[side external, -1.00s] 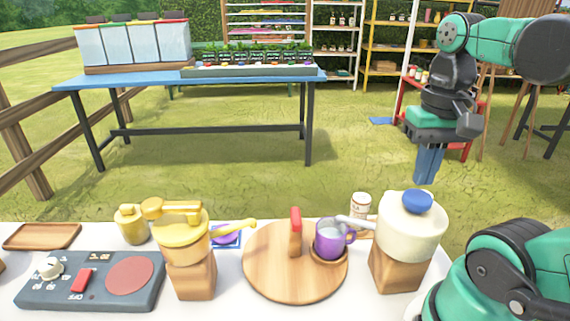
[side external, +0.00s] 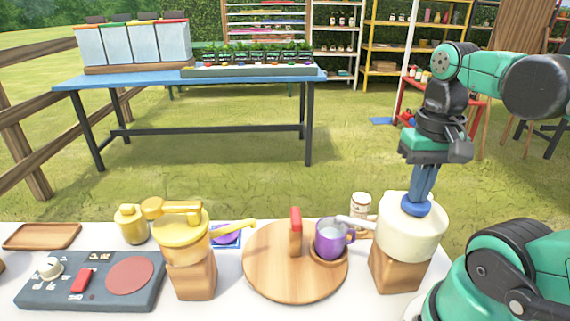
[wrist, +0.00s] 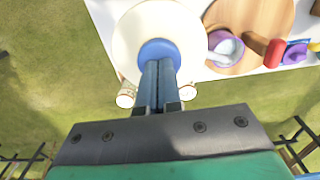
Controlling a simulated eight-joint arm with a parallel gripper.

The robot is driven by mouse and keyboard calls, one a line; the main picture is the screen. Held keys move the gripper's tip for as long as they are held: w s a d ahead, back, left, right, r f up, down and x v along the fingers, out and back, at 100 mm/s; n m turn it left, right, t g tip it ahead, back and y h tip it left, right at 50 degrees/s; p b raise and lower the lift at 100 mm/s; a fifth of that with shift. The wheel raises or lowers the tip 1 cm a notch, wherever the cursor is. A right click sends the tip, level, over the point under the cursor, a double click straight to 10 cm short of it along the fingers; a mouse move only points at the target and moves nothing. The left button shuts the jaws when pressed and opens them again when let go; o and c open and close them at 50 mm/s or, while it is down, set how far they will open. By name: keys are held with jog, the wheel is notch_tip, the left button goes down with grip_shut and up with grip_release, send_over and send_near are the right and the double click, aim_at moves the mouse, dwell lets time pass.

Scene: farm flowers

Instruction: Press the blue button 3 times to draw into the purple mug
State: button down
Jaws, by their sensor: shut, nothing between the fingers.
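The blue button (side external: 416,206) sits on top of the cream dispenser (side external: 412,232), which stands on a wooden block. My gripper (side external: 418,196) is shut and empty, pointing down, with its fingertips at the button's top and seemingly touching it. In the wrist view the shut fingers (wrist: 158,68) overlap the blue button (wrist: 157,50). The purple mug (side external: 328,243) stands upright in a round holder on the wooden turntable (side external: 268,274), below the end of the dispenser's spout (side external: 352,221). Pale content shows inside the mug.
A yellow dispenser (side external: 183,238) with a yellow spout stands left of the turntable. A red handle (side external: 296,225) rises from the turntable. A control panel (side external: 60,292) lies at the left. A small jar (side external: 361,208) stands behind the cream dispenser.

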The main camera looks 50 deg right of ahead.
dwell(0.3)
jog(key=shift+r, duration=1.45)
dwell(1.8)
notch_tip(320, 180, up, 6)
dwell(0.5)
jog(key=w+a+f+n+t, duration=0.7)
jog(key=w+f+n, duration=0.2)
jog(key=w+f, duration=0.3)
jog(key=shift+w+a, duration=0.2)
jog(key=shift+w, duration=0.7)
